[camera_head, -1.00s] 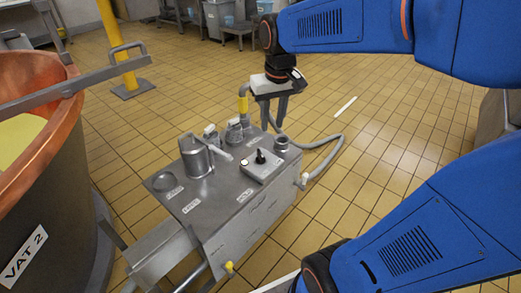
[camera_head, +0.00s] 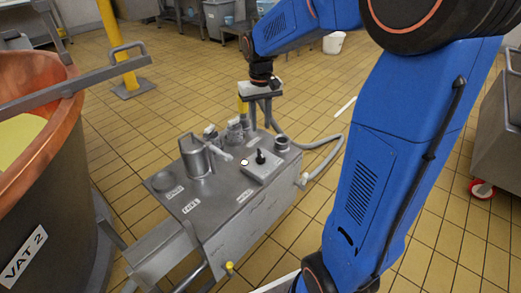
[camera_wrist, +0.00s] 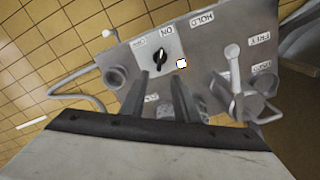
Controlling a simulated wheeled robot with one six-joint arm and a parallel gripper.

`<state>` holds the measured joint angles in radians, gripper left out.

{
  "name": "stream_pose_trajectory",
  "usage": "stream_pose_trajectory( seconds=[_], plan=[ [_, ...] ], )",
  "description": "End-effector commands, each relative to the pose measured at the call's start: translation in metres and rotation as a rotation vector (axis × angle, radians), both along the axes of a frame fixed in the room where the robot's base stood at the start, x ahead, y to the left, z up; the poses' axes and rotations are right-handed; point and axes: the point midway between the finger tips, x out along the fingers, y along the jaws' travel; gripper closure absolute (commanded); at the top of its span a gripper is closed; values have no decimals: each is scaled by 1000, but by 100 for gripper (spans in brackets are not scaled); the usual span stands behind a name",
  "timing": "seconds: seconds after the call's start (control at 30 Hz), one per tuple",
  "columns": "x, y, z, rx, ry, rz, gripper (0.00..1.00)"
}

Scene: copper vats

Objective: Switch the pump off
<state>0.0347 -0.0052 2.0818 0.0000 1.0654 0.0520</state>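The pump control is a black rotary knob (camera_head: 260,157) on a pale square plate, on top of a grey metal unit (camera_head: 240,225). In the wrist view the knob (camera_wrist: 160,57) sits between labels reading ON and, apparently, OFF. It seems to lie nearer the ON side, but its pointer is too small to be sure. A small white round lamp or button (camera_wrist: 182,63) is beside it. My gripper (camera_head: 261,122) is above the far side of the unit, fingers pointing down, apart and empty. In the wrist view the fingers show below the knob, not touching it.
A metal cylinder with a handle (camera_head: 195,158), pipe fittings (camera_head: 235,130) and a grey hose (camera_head: 325,155) stand out around the unit's top. The copper vat labelled VAT 2 (camera_head: 40,170) is at the left. A yellow post (camera_head: 117,45) stands behind.

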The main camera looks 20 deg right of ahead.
Motion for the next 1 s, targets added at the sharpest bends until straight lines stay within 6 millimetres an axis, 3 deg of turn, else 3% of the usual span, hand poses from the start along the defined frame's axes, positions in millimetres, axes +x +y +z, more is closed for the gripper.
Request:
stream_pose_trajectory(
  seconds=[0.6,0.8,1.0],
  plan=[
    [-1,0,-106,0,2,0,72],
    [0,0,-123,0,1,0,72],
    [0,0,-127,0,-1,0,72]
  ],
)
